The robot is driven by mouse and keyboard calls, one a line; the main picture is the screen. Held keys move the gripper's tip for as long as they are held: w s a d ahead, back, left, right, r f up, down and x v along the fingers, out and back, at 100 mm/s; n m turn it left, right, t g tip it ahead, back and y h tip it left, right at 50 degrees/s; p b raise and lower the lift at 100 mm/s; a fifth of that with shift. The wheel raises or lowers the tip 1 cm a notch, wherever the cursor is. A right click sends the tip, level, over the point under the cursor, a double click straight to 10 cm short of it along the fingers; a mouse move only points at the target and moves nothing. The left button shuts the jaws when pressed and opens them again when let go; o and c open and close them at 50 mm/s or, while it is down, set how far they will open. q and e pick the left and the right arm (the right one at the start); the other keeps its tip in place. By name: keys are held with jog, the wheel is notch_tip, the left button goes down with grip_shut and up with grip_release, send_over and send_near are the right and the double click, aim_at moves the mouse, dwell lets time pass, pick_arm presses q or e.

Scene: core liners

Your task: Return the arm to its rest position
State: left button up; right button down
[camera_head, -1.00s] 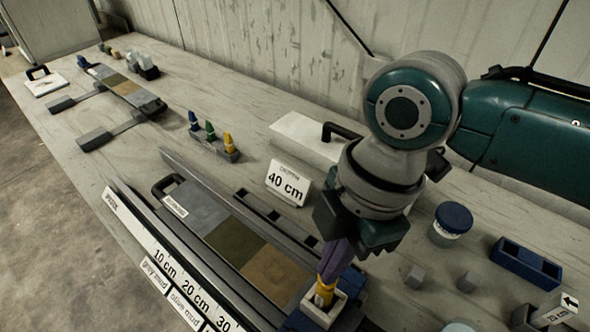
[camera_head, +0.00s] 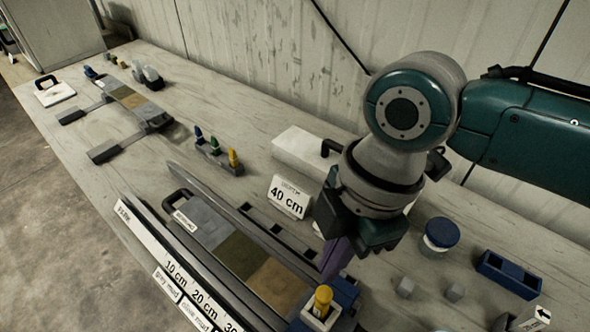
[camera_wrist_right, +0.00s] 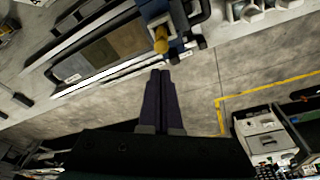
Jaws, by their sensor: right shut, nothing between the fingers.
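My right gripper (camera_head: 332,262) is above the right end of the core liner rig, beside a yellow-capped peg. In the right wrist view its two dark purple fingers (camera_wrist_right: 160,76) are together and empty. The yellow peg (camera_head: 322,300) stands upright in a white square holder; it also shows in the right wrist view (camera_wrist_right: 160,40), just beyond the fingertips and apart from them. The liner tray with grey, olive and tan sections (camera_head: 232,252) lies in front of the gripper. My left gripper is not in view.
A "40 cm" sign (camera_head: 289,196) and a white box (camera_head: 300,148) stand behind the rig. Blue, green and yellow pegs (camera_head: 215,150) stand in a rack. A blue-lidded jar (camera_head: 441,236) and a blue tray (camera_head: 508,274) are at right. A second liner (camera_head: 130,98) lies far left.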

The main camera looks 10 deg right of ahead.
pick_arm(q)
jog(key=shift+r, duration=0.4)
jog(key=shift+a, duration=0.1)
